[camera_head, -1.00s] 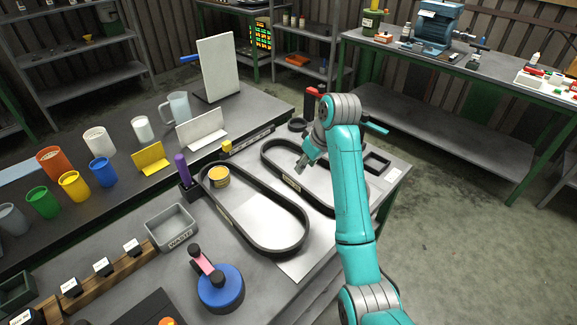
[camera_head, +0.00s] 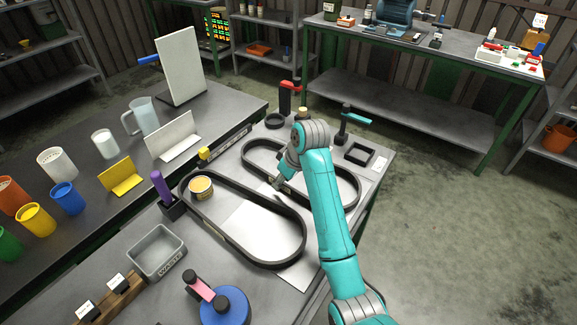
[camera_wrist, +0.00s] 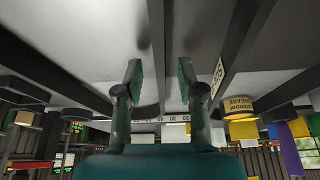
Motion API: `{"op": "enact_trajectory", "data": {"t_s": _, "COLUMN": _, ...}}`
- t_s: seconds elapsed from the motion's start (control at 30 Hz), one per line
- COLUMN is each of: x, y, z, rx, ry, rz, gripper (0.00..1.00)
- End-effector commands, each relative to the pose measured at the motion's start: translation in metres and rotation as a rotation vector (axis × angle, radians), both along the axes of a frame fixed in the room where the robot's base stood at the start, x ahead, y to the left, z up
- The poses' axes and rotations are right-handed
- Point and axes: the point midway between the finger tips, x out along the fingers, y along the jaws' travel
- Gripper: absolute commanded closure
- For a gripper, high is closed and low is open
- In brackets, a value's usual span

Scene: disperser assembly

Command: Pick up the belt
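Two black oval belts stand on edge on the table. The left belt (camera_head: 284,257) has a yellow tin (camera_head: 200,187) inside its far end. The right belt (camera_head: 249,147) lies under my arm, which hides part of it. My gripper (camera_head: 276,185) points down at the near-left side of the right belt, by the gap between the two belts. In the wrist view my gripper (camera_wrist: 160,80) shows two fingers spread apart. A dark wall of the right belt (camera_wrist: 156,30) appears to run between them, with no visible grip on it. The left belt with a label (camera_wrist: 234,60) is to the right.
A teal-handled post (camera_head: 346,120), a red-handled post (camera_head: 286,97) and a square black frame (camera_head: 360,154) stand behind the belts. A purple-handled tool (camera_head: 161,186), grey waste bin (camera_head: 140,262) and blue round tool (camera_head: 224,306) are at left and front.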

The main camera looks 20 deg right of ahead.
Motion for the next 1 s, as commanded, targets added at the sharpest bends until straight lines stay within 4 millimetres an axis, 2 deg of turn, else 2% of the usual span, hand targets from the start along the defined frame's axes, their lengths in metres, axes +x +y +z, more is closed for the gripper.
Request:
{"op": "enact_trajectory", "data": {"t_s": 0.13, "x": -0.0051, "y": -0.0025, "z": -0.0104, "rx": 0.001, "ry": 0.002, "rz": -0.001, "gripper": 0.61}}
{"op": "enact_trajectory", "data": {"t_s": 0.37, "x": -0.0053, "y": -0.0027, "z": -0.0109, "rx": 0.0, "ry": 0.0, "rz": 0.0, "gripper": 0.61}}
{"op": "enact_trajectory", "data": {"t_s": 0.53, "x": -0.0051, "y": -0.0026, "z": -0.0107, "rx": 0.0, "ry": 0.0, "rz": 0.0, "gripper": 1.0}}
{"op": "enact_trajectory", "data": {"t_s": 0.87, "x": -0.0047, "y": -0.0024, "z": -0.01, "rx": -0.001, "ry": -0.002, "rz": 0.001, "gripper": 1.0}}
{"op": "enact_trajectory", "data": {"t_s": 1.0, "x": -0.0011, "y": -0.0009, "z": -0.0025, "rx": -0.001, "ry": -0.004, "rz": 0.001, "gripper": 1.0}}
